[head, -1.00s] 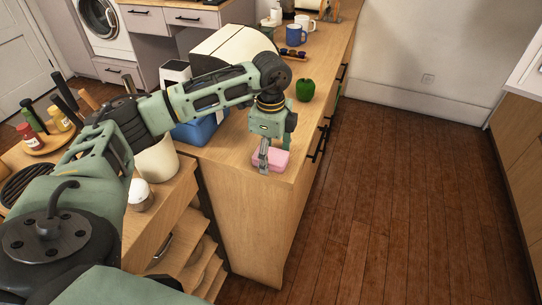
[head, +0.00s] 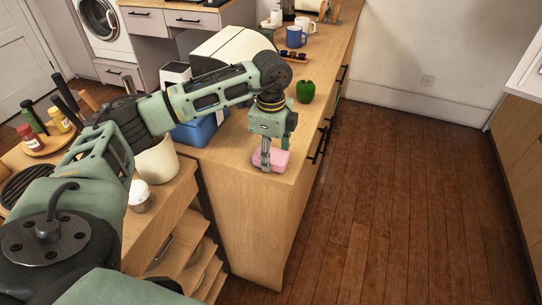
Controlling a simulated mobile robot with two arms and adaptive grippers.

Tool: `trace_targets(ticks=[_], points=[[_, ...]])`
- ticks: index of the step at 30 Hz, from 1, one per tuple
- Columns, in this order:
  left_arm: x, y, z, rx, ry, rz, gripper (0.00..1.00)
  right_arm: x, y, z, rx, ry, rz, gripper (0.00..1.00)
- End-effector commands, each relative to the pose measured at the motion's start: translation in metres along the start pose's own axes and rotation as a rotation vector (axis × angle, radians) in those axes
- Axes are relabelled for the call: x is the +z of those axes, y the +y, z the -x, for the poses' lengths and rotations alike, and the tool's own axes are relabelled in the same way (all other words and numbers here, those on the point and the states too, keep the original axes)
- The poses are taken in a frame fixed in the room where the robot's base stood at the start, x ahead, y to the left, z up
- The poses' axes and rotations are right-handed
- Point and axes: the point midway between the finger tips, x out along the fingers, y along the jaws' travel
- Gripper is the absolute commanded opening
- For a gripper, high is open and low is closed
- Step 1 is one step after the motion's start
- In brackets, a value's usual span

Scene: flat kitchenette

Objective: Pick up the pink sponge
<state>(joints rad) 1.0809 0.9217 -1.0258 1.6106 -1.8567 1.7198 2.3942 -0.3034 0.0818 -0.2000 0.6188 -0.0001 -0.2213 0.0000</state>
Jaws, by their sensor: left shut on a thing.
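The pink sponge (head: 271,160) is a small pink block at the near end of the wooden counter (head: 235,168). My left gripper (head: 266,165) points down at it with its fingers against it and is shut on it. The fingers hide part of the sponge. I cannot tell whether the sponge is clear of the counter top. My right gripper is not in view.
A green pepper (head: 305,91) stands on the counter behind the gripper. A blue box (head: 199,130) and a white bin (head: 158,160) are to the left. Mugs (head: 295,37) stand farther back. The wooden floor (head: 400,190) at the right is clear.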

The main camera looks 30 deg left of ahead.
Motion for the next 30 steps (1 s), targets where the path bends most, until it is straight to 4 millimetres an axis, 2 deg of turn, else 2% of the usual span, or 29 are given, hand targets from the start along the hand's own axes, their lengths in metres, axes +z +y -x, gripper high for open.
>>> trace_targets(ticks=[7, 18, 24, 30], points=[[-0.001, -0.001, 0.035, -0.006, 0.002, -0.001, 0.38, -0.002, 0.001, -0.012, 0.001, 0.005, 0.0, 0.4], [-0.071, 0.042, 0.083, -0.004, 0.004, -0.007, 0.38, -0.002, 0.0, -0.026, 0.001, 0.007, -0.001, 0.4], [-0.093, 0.055, 0.101, -0.004, 0.001, -0.002, 0.38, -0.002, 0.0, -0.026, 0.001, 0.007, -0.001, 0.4], [-0.1, 0.06, 0.105, -0.001, 0.0, -0.001, 0.38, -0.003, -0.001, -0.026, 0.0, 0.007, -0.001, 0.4]])
